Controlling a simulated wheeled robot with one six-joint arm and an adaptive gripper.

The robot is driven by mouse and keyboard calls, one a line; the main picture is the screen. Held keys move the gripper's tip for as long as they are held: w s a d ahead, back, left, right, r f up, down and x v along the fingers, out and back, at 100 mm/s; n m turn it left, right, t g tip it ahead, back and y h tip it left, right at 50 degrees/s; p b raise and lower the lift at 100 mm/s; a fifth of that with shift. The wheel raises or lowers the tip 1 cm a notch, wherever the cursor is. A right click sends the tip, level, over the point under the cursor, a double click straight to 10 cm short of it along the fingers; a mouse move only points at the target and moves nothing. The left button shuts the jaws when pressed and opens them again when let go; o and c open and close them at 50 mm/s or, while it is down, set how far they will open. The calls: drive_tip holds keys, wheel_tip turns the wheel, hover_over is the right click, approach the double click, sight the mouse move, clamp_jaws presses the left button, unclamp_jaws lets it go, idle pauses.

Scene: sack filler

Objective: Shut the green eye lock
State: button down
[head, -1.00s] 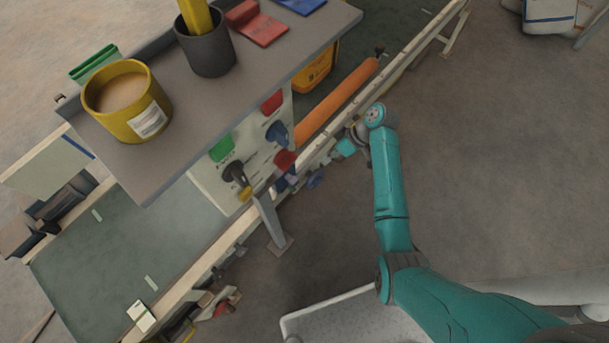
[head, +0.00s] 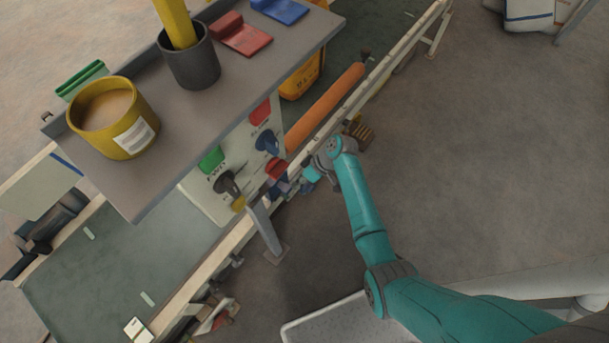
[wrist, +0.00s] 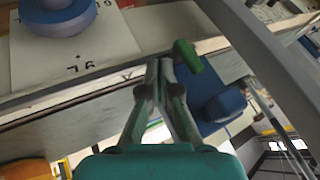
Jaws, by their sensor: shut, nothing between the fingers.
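A short green cylinder (wrist: 187,55) shows in the wrist view, just right of my fingertips. It may be the green eye lock; I cannot tell whether it is open or shut. My gripper (wrist: 159,68) is shut and empty, its fingertips close together beside the cylinder. I cannot tell whether they touch it. A blue block (wrist: 220,106) lies just below and right of the cylinder. In the head view my gripper is low beside the control panel's right edge, mostly hidden by my wrist, and I cannot make out the green cylinder there.
The pale control panel (head: 205,200) carries a green tag (head: 211,160), a black knob (head: 228,184) and a blue knob (head: 268,143). A grey shelf (head: 150,185) above holds a yellow tub (head: 130,135) and a dark cup (head: 190,65). An orange roller (head: 325,105) lies behind. The floor at right is clear.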

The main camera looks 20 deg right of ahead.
drive_tip(key=shift+s+a, duration=0.5)
drive_tip(key=shift+a, duration=0.35)
drive_tip(key=shift+s+a+r, duration=0.15)
drive_tip(key=shift+a+r, duration=0.1)
drive_tip(key=shift+r, duration=0.8)
